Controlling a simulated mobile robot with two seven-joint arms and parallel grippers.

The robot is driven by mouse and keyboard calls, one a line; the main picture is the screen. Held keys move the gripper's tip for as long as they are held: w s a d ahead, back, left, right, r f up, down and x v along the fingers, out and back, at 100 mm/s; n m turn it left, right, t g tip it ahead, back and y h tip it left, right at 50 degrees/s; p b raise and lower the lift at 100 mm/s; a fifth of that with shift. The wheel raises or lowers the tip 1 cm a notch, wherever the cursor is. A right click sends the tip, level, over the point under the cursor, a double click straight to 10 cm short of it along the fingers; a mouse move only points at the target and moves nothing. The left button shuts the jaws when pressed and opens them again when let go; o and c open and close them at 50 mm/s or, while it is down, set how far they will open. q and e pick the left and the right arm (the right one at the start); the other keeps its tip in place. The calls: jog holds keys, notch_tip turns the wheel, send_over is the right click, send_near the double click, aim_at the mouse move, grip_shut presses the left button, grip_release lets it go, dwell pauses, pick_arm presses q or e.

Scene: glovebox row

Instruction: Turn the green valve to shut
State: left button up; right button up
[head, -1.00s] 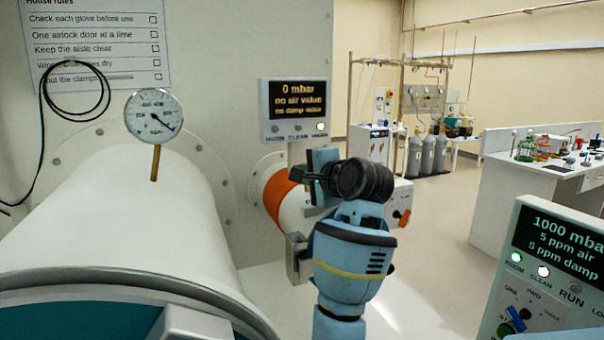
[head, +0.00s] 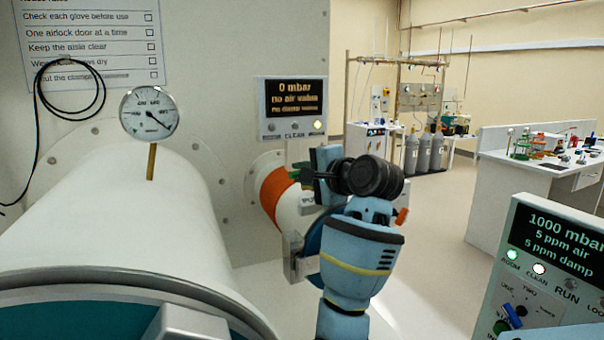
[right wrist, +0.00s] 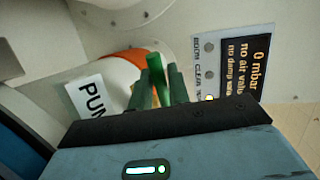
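The green valve (head: 298,169) shows as a small green handle by the orange-banded pipe, below the dark display. It also shows in the right wrist view (right wrist: 158,72), as a green lever between the two fingers. My right gripper (head: 307,178) is at the valve, and its fingers (right wrist: 160,88) lie close along both sides of the lever, shut on it. The gripper and wrist hide part of the valve in the head view. The lever's base is hidden in the right wrist view. My left gripper is not in view.
The display (head: 291,104) reads 0 mbar just above the gripper. A white cylinder (head: 110,225) with a round gauge (head: 149,112) fills the left. A control panel (head: 545,250) stands at lower right. A PUMP-like label (right wrist: 90,97) is beside the fingers.

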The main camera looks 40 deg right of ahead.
jog(key=s, duration=0.3)
jog(key=s+r, duration=0.1)
jog(key=s, duration=0.3)
jog(key=shift+s+a+r, duration=0.15)
jog(key=shift+r, duration=0.05)
